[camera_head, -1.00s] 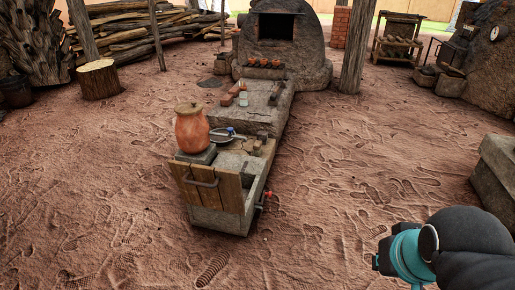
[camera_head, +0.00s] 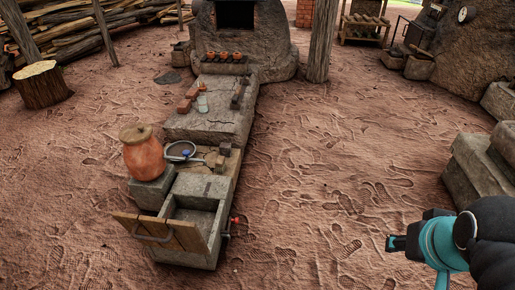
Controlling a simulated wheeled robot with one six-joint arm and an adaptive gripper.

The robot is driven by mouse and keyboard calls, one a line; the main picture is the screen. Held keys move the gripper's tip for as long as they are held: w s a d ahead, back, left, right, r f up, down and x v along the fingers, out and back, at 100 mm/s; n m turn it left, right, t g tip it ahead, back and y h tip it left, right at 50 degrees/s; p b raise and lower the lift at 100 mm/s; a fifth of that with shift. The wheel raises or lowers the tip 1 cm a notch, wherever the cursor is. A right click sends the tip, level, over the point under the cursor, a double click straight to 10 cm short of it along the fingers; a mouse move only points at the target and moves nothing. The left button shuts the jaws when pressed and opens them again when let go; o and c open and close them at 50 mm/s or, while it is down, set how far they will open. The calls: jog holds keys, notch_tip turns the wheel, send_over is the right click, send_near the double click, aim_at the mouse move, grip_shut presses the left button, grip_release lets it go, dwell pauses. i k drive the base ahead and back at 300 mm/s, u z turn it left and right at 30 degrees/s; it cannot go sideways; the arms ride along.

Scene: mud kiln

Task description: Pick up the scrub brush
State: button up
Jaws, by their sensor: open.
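I cannot make out a scrub brush for certain. My gripper (camera_head: 394,243), teal and black, is at the lower right over bare ground, well right of the counter. It is open and nothing shows in it.
A lidded clay jar (camera_head: 143,158) stands on the counter's near left. Below it is an open stone box (camera_head: 190,215) with a tilted wooden panel (camera_head: 170,234). Stone blocks (camera_head: 475,170) stand at the right. Trodden ground (camera_head: 320,190) between is clear.

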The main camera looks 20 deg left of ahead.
aim_at(220, 163)
jog(key=z, duration=0.05)
jog(key=i, duration=1.4)
jog(key=u, duration=1.05)
jog(key=i, duration=0.85)
jog(key=u, duration=0.6)
